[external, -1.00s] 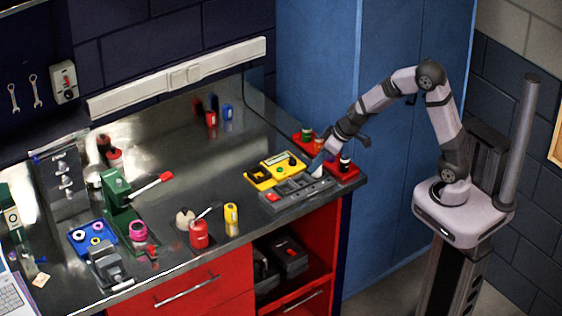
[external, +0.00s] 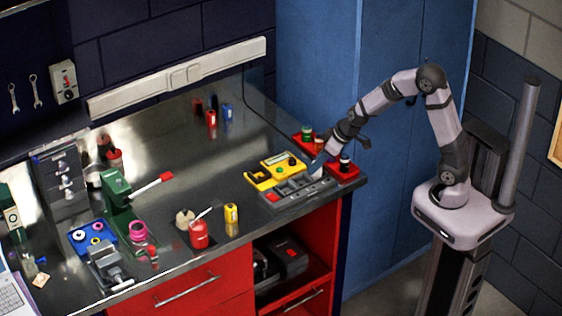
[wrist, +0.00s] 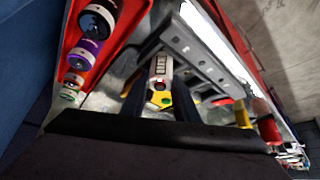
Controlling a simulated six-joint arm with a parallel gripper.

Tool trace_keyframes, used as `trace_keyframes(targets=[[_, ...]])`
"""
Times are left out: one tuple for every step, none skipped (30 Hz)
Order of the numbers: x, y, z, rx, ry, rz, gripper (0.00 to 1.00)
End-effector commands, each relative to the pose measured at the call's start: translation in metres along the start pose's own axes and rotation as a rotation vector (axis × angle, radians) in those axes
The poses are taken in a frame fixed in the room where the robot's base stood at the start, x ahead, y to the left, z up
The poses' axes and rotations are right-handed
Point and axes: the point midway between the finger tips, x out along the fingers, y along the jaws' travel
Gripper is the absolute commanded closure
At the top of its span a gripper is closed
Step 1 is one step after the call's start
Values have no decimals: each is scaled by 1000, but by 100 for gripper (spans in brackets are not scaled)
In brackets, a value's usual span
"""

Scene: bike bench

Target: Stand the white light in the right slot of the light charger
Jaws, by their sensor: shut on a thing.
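My gripper (external: 325,158) reaches down at the right end of the bench, over the charger's right end. In the wrist view its two dark fingers (wrist: 160,106) are shut on the white light (wrist: 160,66), a pale block with dark slits on its face. In the external view only a small pale patch of the light (external: 316,169) shows below the fingers. The light charger (external: 290,193) is a long grey block with dark slots and a red patch at its left end. It also shows in the wrist view (wrist: 192,46), right of the light. Whether the light touches a slot is hidden.
A yellow tray (external: 262,178) lies just behind the charger. A red tray (external: 347,175) with several small bottles stands at its right and behind. A yellow bottle (external: 231,213) and a red can (external: 199,235) stand to the left. The bench middle is clear.

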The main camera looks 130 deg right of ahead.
Motion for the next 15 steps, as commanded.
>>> trace_keyframes(targets=[[1,0,0,0,1,0,100],[2,0,1,0,1,0,100],[2,0,1,0,1,0,100],[3,0,1,0,1,0,100],[3,0,1,0,1,0,100],[4,0,2,0,1,0,100],[4,0,2,0,1,0,100],[5,0,2,0,1,0,100],[5,0,3,0,1,0,100],[6,0,3,0,1,0,100],[6,0,3,0,1,0,100],[5,0,2,0,1,0,65],[5,0,2,0,1,0,65],[5,0,2,0,1,0,65],[5,0,2,0,1,0,65]])
